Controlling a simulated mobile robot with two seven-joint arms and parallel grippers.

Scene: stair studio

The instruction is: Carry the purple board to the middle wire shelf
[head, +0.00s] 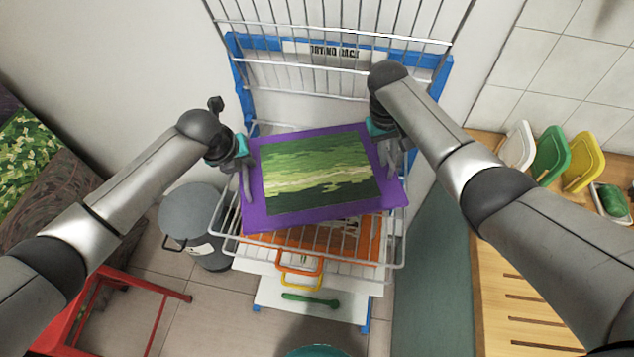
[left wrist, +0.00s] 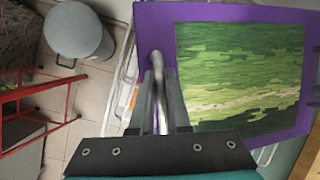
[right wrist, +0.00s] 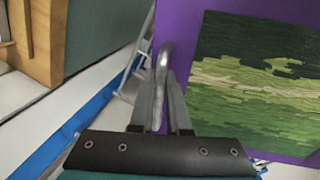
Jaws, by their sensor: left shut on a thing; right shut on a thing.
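The purple board (head: 300,220), with a green landscape picture on its face, hangs between my two grippers in front of the blue-framed rack. It is slightly turned, its right side further back. My left gripper (head: 246,180) is shut on a metal handle (left wrist: 157,62) at the board's left edge. My right gripper (head: 392,158) is shut on a similar handle (right wrist: 162,75) at its right edge. A wire shelf (head: 398,252) shows beneath the board, partly hidden by it. Another wire shelf (head: 330,52) is above. I cannot tell whether the board touches a shelf.
Orange things (head: 362,250) lie below the board, and a green tool (head: 310,300) lies on a white surface lower down. A grey bin (head: 192,215) and red stool frame (head: 150,285) stand left. A wooden counter (head: 500,300) with coloured boards is at right.

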